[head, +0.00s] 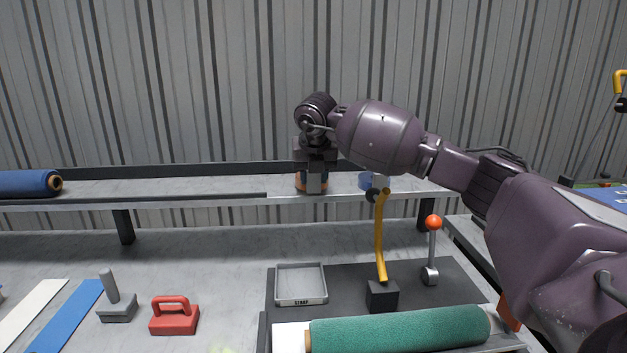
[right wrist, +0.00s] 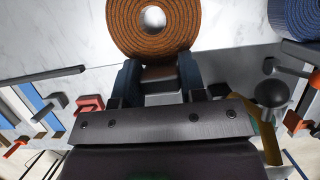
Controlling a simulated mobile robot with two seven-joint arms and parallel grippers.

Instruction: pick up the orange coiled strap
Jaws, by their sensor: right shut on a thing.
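The orange coiled strap (right wrist: 125,30) shows large at the top of the right wrist view, a ribbed coil with a round hole. My right gripper (right wrist: 158,76) is shut on the near edge of the coil, one finger on each side. In the head view the right gripper (head: 314,178) points down at the shelf, and only slivers of the orange strap (head: 299,183) show beside it. I cannot tell whether the strap touches the shelf. My left gripper is out of view.
A blue coil (head: 365,180) stands close right on the shelf (head: 230,186), and a blue roll (head: 25,183) lies far left. Below are an empty grey tray (head: 302,298), a yellow lever (head: 380,240), an orange-knobbed lever (head: 432,245), a green roll (head: 400,330) and a red-handled block (head: 174,318).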

